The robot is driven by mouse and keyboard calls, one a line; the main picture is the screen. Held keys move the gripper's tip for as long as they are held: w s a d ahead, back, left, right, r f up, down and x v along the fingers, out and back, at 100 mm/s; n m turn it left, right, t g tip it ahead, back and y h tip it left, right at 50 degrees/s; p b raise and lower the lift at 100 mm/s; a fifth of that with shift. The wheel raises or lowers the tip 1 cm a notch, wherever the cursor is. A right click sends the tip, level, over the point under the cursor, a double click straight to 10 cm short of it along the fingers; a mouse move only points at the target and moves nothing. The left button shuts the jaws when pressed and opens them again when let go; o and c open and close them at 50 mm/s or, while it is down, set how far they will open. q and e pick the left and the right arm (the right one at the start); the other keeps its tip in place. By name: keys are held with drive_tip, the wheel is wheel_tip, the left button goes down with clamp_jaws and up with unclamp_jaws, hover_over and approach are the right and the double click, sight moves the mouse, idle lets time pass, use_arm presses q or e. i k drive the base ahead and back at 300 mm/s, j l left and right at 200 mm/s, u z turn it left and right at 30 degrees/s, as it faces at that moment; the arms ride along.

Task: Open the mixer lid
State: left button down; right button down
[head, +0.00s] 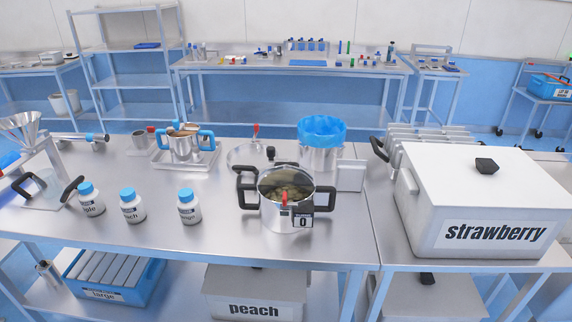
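The likely mixer is a round steel pot (270,215) with black side handles, standing at the front middle of the steel table. A red part and a small black display reading 0 (303,221) are on its front. Its round top (286,183) shows brownish contents; I cannot tell whether a clear lid covers them. Behind it to the left, a round metallic piece (240,156) with a red-tipped part lies partly hidden. Neither of my grippers is in view.
Several blue-capped bottles (132,207) stand left of the pot. A blue-lined bin (321,158) stands behind the pot. A large white strawberry box (470,190) is right.

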sight(282, 173)
drive_tip(key=i+l+u, duration=0.2)
drive_tip(key=l, duration=0.15)
drive_tip(key=i+l+u, duration=0.15)
drive_tip(key=l, duration=0.2)
drive_tip(key=i+l+u, duration=0.2)
drive_tip(key=l, duration=0.2)
drive_tip(key=i+l+u, duration=0.2)
drive_tip(key=l, duration=0.2)
drive_tip(key=l+u, duration=0.15)
drive_tip(key=l, duration=0.3)
drive_tip(key=i+l+u, duration=0.2)
drive_tip(key=l, duration=0.25)
drive_tip(key=k+j, duration=0.05)
drive_tip(key=k, duration=0.05)
